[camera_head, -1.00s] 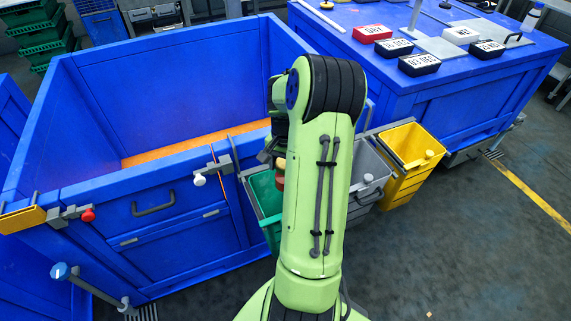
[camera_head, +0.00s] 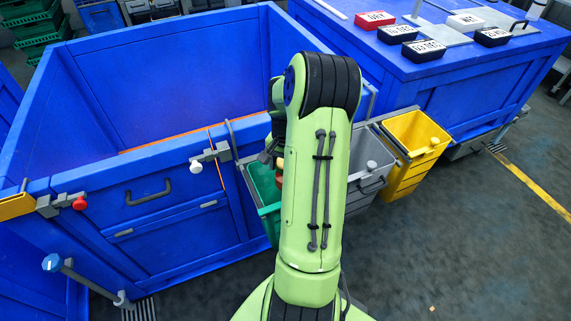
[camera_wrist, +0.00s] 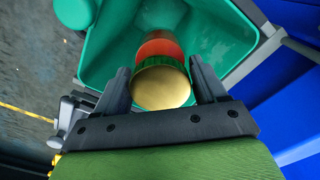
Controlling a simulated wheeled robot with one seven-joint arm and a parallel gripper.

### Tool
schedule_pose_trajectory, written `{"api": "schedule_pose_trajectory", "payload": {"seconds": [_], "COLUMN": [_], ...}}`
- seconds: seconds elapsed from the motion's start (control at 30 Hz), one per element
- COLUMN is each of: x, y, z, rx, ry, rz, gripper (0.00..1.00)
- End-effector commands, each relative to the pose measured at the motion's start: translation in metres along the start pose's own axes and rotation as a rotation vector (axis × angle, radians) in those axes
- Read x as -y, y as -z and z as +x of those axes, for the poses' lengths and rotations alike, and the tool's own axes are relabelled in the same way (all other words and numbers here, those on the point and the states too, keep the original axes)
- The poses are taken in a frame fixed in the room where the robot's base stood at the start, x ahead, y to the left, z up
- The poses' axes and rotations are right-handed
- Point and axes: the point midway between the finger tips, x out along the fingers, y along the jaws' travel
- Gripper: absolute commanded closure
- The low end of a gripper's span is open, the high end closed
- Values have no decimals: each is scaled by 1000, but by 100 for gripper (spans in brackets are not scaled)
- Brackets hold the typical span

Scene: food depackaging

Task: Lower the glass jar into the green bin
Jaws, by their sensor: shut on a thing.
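The glass jar (camera_wrist: 161,84) shows in the wrist view with a gold lid, a green band and orange-red contents. My gripper (camera_wrist: 163,88) is shut on it, one finger on each side near the lid. The jar is over the open mouth of the green bin (camera_wrist: 105,65), whose inside shows around it. I cannot tell how deep the jar is. In the head view the green bin (camera_head: 264,188) hangs at the right of the big blue crate, partly hidden by my arm. My gripper and most of the jar are hidden there.
A grey bin (camera_head: 369,168) and a yellow bin (camera_head: 411,140) stand right of the green one. The large blue crate (camera_head: 165,170) is at left, with a blue bench (camera_head: 450,85) behind.

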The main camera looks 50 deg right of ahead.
Motion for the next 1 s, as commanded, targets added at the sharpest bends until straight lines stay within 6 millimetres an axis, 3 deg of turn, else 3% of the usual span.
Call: {"api": "schedule_pose_trajectory", "payload": {"seconds": [1.0], "x": [0], "y": [0], "z": [61], "rx": [1], "ry": [0], "rz": [-1], "gripper": [72]}}
